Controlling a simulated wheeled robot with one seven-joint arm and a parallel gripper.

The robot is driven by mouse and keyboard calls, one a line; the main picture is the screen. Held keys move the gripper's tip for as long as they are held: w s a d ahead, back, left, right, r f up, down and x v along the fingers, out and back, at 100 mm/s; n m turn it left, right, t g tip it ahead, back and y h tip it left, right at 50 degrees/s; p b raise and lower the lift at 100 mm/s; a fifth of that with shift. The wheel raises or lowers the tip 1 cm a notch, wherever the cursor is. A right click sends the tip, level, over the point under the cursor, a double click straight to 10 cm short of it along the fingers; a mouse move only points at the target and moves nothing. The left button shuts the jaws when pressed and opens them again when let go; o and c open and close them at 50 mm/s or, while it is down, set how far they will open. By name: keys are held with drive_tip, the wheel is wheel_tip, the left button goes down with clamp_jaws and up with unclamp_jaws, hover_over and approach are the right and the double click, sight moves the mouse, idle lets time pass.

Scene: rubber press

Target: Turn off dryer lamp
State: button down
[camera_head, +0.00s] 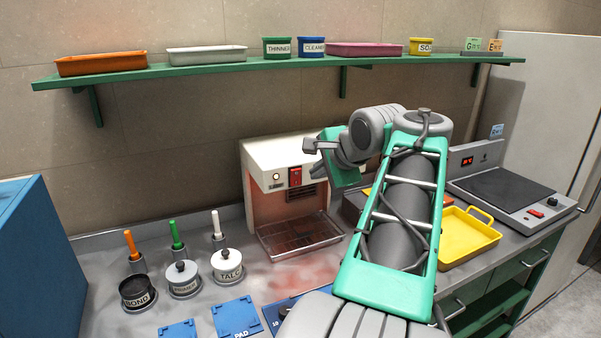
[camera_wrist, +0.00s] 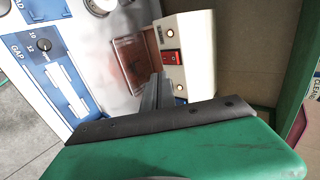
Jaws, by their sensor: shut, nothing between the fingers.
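The dryer lamp (camera_head: 262,160) is a cream-white housing at the back of the counter, with a warm glow inside over a wire tray (camera_head: 300,236). On its front face are a red switch (camera_head: 295,176) and a small round indicator (camera_head: 276,177). In the wrist view the housing (camera_wrist: 196,62) shows the red switch (camera_wrist: 171,57) just beyond my fingertips.
Labelled pots (camera_head: 228,265) and colored-handled tools (camera_head: 176,235) stand left of the dryer. A yellow tray (camera_head: 468,234) and a hot plate unit (camera_head: 500,189) are to the right. A green shelf (camera_head: 220,70) with trays and tins runs above.

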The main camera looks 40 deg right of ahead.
sight(296, 171)
drive_tip(key=x, duration=0.3)
drive_tip(key=w+r+p+x, duration=0.1)
drive_tip(key=x, duration=0.5)
drive_tip(key=shift+w+d+r+p, duration=0.2)
drive_tip(key=shift+w+r+p, duration=0.05)
drive_tip(key=shift+w+p, duration=0.1)
drive_tip(key=shift+w+d, duration=0.1)
drive_tip(key=shift+w, duration=0.3)
drive_tip(key=shift+w+d+r+p, duration=0.1)
drive_tip(key=shift+w+r+p, duration=0.3)
drive_tip(key=shift+p, duration=0.3)
drive_tip(key=shift+d+f, duration=0.1)
drive_tip(key=shift+f, duration=0.15)
drive_tip(key=shift+r+p, duration=0.7)
drive_tip(key=shift+r, duration=0.15)
drive_tip(key=shift+s, duration=0.1)
